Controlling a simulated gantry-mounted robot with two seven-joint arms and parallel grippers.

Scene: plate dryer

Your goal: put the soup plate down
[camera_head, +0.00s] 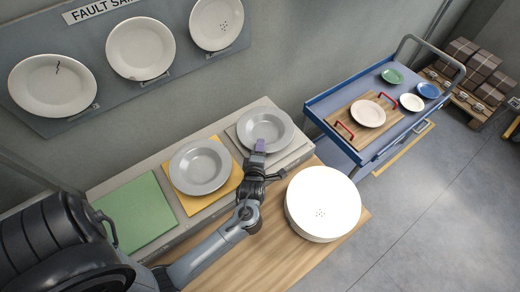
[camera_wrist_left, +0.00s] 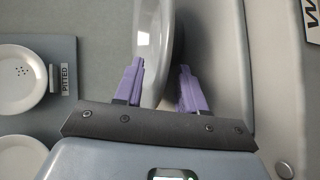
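One grey soup plate (camera_head: 266,127) is on the pale grey square mat (camera_head: 298,148) at the right end of the bench, and a similar grey plate (camera_head: 199,168) is on the yellow mat (camera_head: 222,203). My left gripper (camera_head: 260,147) is at the near rim of the plate on the grey mat. In the left wrist view, its purple fingers (camera_wrist_left: 158,88) stand apart on either side of the plate's rim (camera_wrist_left: 150,55), with a gap beside the right finger. Whether the plate rests fully on the mat is not clear. My right gripper is not in view.
A green mat (camera_head: 136,212) at the bench's left end is bare. A white round drum (camera_head: 322,203) stands on the wooden surface (camera_head: 262,262). A fault sample board (camera_head: 110,45) with plates hangs on the wall. A blue cart (camera_head: 352,92) with dishes stands at right.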

